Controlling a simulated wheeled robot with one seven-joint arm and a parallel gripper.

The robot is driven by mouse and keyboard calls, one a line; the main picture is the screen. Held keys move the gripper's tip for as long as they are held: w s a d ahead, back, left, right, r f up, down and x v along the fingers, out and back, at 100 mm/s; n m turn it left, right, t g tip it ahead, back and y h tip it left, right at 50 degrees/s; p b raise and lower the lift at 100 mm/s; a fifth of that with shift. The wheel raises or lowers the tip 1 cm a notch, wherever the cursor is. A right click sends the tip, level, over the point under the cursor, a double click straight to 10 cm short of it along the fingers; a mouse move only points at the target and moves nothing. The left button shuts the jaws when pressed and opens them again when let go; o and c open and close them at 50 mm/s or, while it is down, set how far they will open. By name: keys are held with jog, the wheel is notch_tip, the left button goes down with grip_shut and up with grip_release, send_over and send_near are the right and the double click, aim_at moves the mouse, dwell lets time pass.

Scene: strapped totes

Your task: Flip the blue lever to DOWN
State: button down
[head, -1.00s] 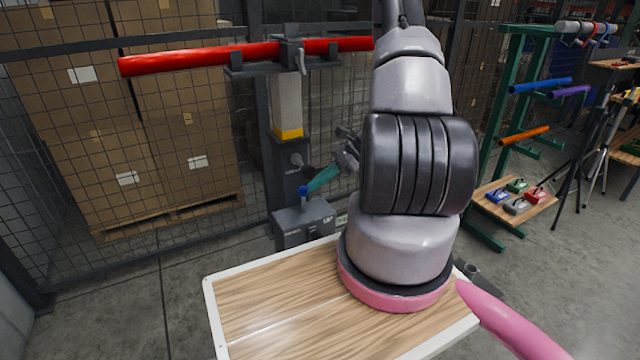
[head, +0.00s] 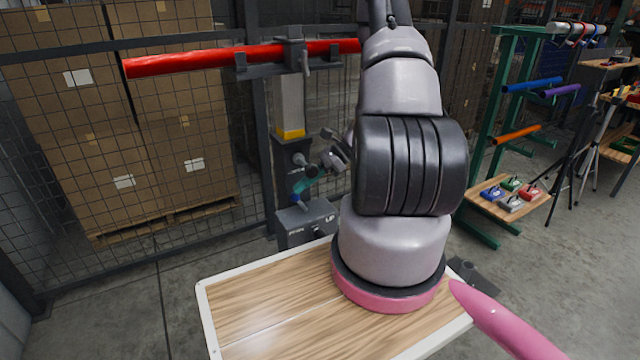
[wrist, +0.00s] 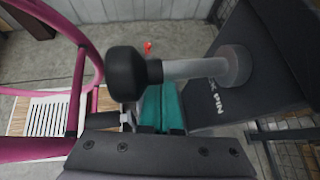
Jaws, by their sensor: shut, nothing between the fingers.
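The blue lever (head: 296,198) stands on top of a grey box (head: 290,233) at the foot of a dark post. It leans left, and its knob is partly covered by my gripper. The box has an "UP" label on its right; the other label is too small to read. My gripper (head: 303,188) has teal fingers, shut and empty, reaching down-left to the lever knob; they look in contact or very close. In the wrist view my teal fingers (wrist: 163,105) show behind a black-knobbed pin, and the lever is hidden.
The black-knobbed pin (wrist: 128,74) juts from the post, marked "PIN", close to my gripper. A red bar (head: 200,61) rests on brackets above. A mesh fence with boxes stands behind. A green rack (head: 490,130) is at the right.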

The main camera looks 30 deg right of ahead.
dwell(0.4)
jog(key=v, duration=1)
jog(key=shift+d+r, duration=0.2)
jog(key=shift+d, duration=0.1)
